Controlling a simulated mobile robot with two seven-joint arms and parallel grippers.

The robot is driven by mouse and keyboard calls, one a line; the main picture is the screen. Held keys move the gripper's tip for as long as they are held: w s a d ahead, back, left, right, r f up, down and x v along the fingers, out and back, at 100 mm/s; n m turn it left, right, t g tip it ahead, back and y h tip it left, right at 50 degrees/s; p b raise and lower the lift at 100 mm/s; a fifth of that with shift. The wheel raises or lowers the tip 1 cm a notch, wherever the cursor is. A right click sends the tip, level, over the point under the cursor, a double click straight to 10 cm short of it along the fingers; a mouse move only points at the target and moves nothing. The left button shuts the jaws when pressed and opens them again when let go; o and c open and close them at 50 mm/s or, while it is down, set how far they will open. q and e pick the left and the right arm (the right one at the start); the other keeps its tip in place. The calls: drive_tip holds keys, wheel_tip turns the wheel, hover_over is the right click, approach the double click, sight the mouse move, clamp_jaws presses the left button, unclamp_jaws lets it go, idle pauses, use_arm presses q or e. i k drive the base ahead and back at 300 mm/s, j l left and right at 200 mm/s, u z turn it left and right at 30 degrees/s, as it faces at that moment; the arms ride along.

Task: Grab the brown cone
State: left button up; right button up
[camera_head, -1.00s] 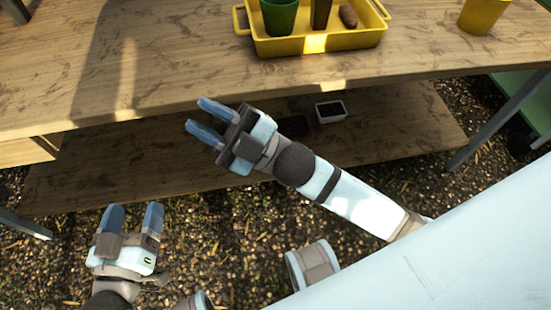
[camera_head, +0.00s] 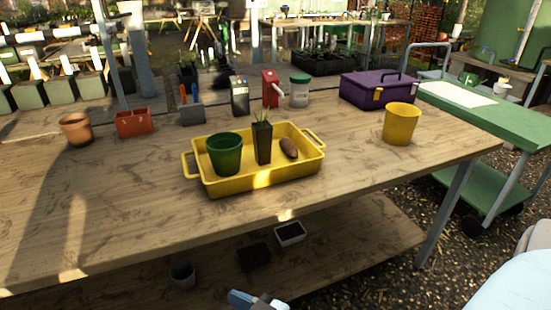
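The brown cone (camera_head: 289,148) is a small dark brown oval lying in the right part of the yellow tray (camera_head: 230,187), on the wooden table. A black square pot (camera_head: 263,143) with a green plant stands just left of it in the tray. My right gripper (camera_head: 243,299) shows only as a blue fingertip and a bit of its body at the bottom edge, low in front of the table and well away from the cone. Its opening cannot be made out. My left gripper is out of view.
A green pot (camera_head: 224,153) stands in the tray's left part. A yellow pot (camera_head: 401,124) and purple toolbox (camera_head: 378,90) stand to the right. A red-topped dispenser (camera_head: 271,88) and a green-lidded jar (camera_head: 299,90) stand behind. The table front is clear; a lower shelf (camera_head: 345,245) lies beneath.

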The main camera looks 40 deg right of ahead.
sight(287, 146)
drive_tip(key=l+u, duration=0.4)
drive_tip(key=k+l+u, duration=0.1)
drive_tip(key=l+u, duration=0.2)
drive_tip(key=u, duration=0.15)
drive_tip(key=k+l+u, duration=0.1)
drive_tip(key=l, duration=0.25)
drive_tip(key=k+l, duration=0.2)
drive_tip(key=k+l+u, duration=0.15)
drive_tip(key=l, duration=0.25)
